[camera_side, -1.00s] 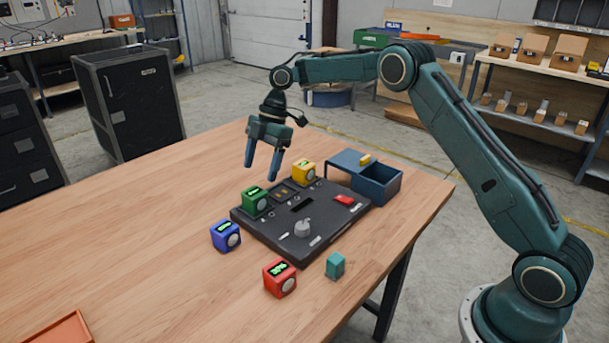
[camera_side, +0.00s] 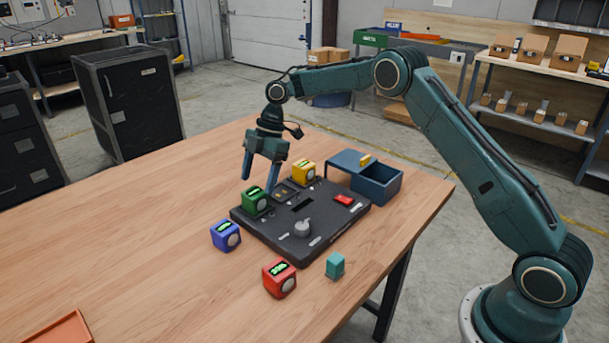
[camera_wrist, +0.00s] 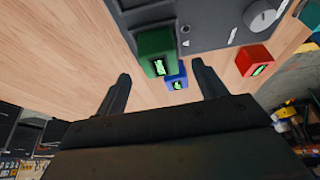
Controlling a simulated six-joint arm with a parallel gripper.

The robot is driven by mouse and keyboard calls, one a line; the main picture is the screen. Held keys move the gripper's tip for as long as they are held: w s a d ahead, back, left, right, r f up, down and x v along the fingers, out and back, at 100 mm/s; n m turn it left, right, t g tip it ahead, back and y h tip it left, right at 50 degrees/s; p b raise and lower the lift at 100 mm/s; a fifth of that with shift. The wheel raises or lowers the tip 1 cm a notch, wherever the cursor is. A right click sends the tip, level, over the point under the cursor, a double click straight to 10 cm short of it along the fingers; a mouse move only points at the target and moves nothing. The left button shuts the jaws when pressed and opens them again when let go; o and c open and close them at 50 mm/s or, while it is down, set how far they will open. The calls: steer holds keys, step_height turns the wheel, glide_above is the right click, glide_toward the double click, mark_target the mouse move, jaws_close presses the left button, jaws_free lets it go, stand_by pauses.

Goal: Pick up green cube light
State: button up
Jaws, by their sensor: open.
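The green cube light (camera_side: 256,201) sits on the left corner of the dark control panel (camera_side: 318,239), with a lit green display on top and a pale round face on one side. My gripper (camera_side: 259,187) is open and empty, pointing down just above and around the green cube. One finger is to its left and the other behind it to the right. In the wrist view the green cube (camera_wrist: 157,45) lies ahead, between and beyond the two open fingertips (camera_wrist: 160,78). I cannot tell whether a finger touches it.
A yellow cube (camera_side: 304,172) stands at the panel's back edge. A blue cube (camera_side: 226,236), a red cube (camera_side: 280,278) and a small teal block (camera_side: 335,265) lie on the table. A blue box (camera_side: 377,184) stands behind. The left table is mostly clear.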

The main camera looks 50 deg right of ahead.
mark_target(254, 191)
steer(key=x, duration=0.5)
stand_by(0.4)
steer(key=shift+r, duration=0.1)
steer(key=c, duration=1.3)
steer(key=shift+r, duration=0.15)
steer(key=shift+r, duration=4.85)
